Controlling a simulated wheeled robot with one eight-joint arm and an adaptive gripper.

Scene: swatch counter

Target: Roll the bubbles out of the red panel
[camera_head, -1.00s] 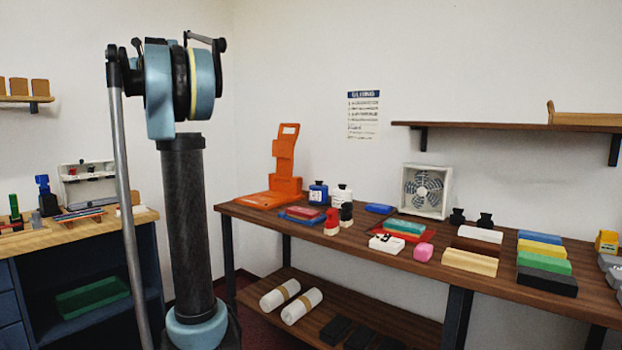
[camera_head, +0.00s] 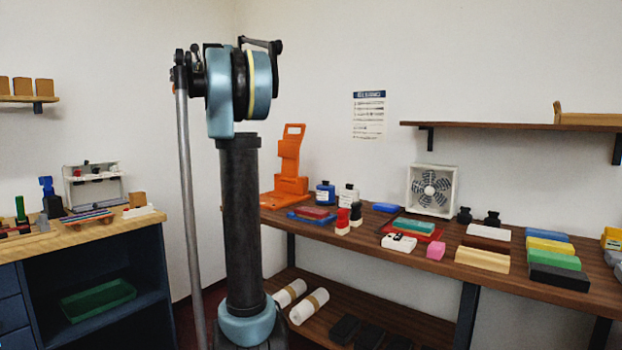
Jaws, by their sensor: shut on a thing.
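A flat red panel (camera_head: 411,231) lies on the long dark wooden counter (camera_head: 385,264), with a teal block (camera_head: 412,226) on top of it. Bubbles cannot be made out at this size. A second flat piece, blue (camera_head: 306,218), lies further left with a dark red block (camera_head: 315,212) on it. I cannot tell which object is a roller. My arm stands upright left of the counter, its blue joint at the top. My gripper is not visible, so what it holds is hidden.
The counter also bears an orange stand (camera_head: 289,165), bottles, a white fan (camera_head: 432,190) and several coloured blocks. White rolls (camera_head: 309,306) lie on its lower shelf. A wooden bench (camera_head: 110,227) with small tools stands at left. A wall shelf (camera_head: 510,127) hangs above the counter.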

